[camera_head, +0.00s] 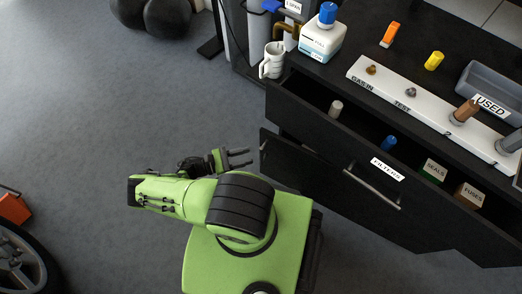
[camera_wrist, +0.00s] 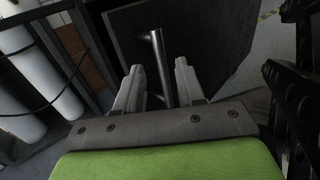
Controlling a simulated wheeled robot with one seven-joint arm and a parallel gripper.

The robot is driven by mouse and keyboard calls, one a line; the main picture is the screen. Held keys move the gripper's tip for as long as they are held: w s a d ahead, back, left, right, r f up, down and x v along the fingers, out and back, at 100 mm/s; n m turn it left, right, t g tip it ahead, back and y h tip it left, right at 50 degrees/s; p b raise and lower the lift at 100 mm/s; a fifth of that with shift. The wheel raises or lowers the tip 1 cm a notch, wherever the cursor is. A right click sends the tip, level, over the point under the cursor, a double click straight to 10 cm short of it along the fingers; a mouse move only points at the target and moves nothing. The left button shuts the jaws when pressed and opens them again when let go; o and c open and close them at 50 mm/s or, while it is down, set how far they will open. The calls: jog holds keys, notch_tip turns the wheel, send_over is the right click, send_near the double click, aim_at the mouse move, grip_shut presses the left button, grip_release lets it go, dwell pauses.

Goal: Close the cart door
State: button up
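The cart door (camera_head: 281,157) is a dark panel under the open drawer, at the cart's left end in the head view. Most of it is hidden by the drawer. In the wrist view a dark panel (camera_wrist: 207,45), seemingly this door, carries a grey bar handle (camera_wrist: 158,60). My gripper (camera_head: 249,158) is open and close to the left of the door in the head view. In the wrist view the bar shows between my two fingers (camera_wrist: 158,66); I cannot tell whether they touch it.
The drawer (camera_head: 387,170) labelled FILTERS stands open with several items inside. White cylinders (camera_wrist: 40,65) stand left in the wrist view. The floor at left is mostly clear.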

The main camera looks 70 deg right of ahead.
aim_at(261, 152)
jog(key=x, duration=0.7)
jog(key=shift+w, duration=0.1)
grip_shut()
